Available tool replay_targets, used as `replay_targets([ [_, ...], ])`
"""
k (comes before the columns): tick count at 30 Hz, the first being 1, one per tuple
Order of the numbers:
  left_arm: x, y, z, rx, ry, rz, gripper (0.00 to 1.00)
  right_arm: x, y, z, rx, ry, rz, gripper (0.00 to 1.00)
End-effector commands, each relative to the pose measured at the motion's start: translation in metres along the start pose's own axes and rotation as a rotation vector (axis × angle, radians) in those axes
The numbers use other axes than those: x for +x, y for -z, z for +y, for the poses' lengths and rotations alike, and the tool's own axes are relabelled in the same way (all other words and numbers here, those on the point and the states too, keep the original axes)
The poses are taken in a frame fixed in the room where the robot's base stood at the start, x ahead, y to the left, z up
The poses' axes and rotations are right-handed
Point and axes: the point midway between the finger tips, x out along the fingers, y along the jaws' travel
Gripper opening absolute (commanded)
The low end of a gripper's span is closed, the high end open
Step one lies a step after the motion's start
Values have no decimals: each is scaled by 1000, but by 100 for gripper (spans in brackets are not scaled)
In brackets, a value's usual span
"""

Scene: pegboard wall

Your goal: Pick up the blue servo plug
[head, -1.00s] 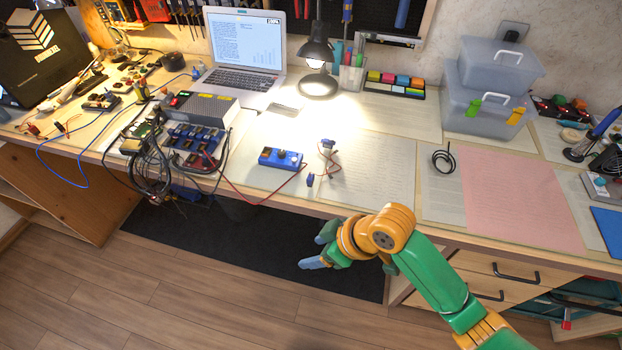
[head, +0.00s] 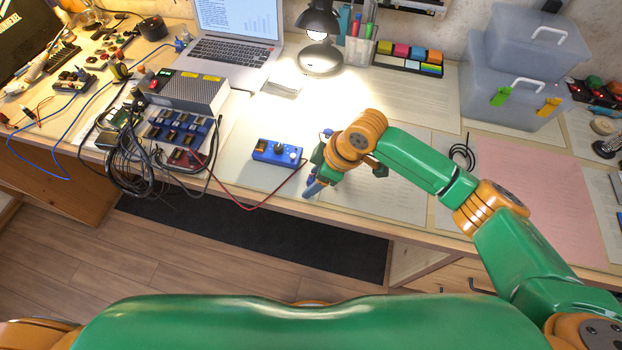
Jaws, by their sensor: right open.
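My right gripper (head: 314,178) is at the front part of the workbench, over the spot where the small blue servo plug lay in the earlier view. Its fingers are open. The plug is hidden by the fingers or cannot be told apart from their blue tips. A small blue part of the servo (head: 327,132) shows just behind my wrist. The red wire (head: 290,183) runs from the left to just beside my gripper. My left gripper is not in view.
A blue box with knobs (head: 264,153) stands close to the left of my right gripper. A lamp (head: 319,58), a laptop (head: 225,50) and a grey power supply (head: 190,92) stand behind. Black cables (head: 140,165) lie at left. Pink paper (head: 530,190) lies clear at right.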

Motion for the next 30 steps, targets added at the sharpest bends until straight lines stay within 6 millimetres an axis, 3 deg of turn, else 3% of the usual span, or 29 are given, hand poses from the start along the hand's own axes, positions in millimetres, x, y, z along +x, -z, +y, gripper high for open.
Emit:
replay_targets([
  [7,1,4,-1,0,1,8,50,4,0,0,-1,-1,0,62],
  [14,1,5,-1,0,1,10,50,3,0,0,-1,-1,0,0],
  [25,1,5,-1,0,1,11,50,0,2,0,-1,-2,2,0],
  [30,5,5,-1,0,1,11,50,-24,12,1,-3,-4,4,0],
])
